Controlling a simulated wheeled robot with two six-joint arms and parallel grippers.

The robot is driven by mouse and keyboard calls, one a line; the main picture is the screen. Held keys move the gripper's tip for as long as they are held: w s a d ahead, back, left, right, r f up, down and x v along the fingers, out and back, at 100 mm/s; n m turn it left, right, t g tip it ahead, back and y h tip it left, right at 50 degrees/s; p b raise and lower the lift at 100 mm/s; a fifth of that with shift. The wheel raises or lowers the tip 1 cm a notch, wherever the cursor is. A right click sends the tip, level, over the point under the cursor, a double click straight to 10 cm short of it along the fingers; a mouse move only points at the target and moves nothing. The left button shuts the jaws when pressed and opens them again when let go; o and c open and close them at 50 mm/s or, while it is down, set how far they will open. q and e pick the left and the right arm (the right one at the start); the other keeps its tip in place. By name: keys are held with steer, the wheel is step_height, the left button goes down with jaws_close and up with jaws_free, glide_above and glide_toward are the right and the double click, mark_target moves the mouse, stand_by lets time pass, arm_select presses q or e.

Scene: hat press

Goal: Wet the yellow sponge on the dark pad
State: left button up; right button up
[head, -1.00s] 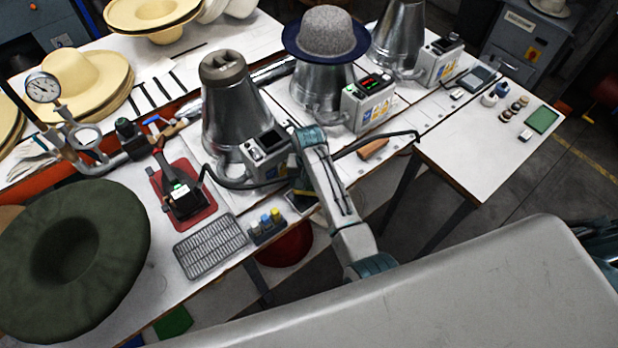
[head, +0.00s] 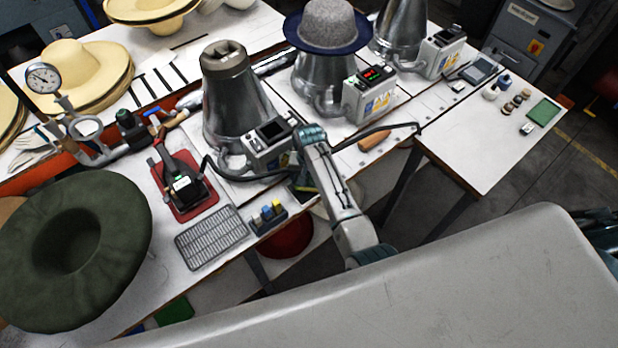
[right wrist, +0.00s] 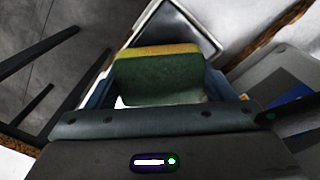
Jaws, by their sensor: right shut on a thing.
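The yellow sponge (right wrist: 157,80), yellow on top with a dark green face, is between the fingers of my right gripper (right wrist: 160,92) in the right wrist view. My right gripper is shut on it. In the head view my right gripper (head: 304,184) is over the front edge of the bench, and my wrist mostly hides the sponge. The dark pad (right wrist: 183,25) has a pale frame and lies just beyond the sponge in the right wrist view. I cannot tell whether the sponge touches it. My left gripper is not in view.
A control box (head: 268,146) and a metal cone (head: 232,103) stand behind my right gripper. A rack of small bottles (head: 267,217) and a grey grid tray (head: 211,238) are to the left. A brown block (head: 374,140) and black cable lie to the right.

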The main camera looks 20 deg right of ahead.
steer(key=shift+f, duration=0.5)
stand_by(0.5)
steer(key=shift+s+f, duration=0.1)
stand_by(1.3)
steer(key=shift+r, duration=3.55)
steer(key=shift+f, duration=0.1)
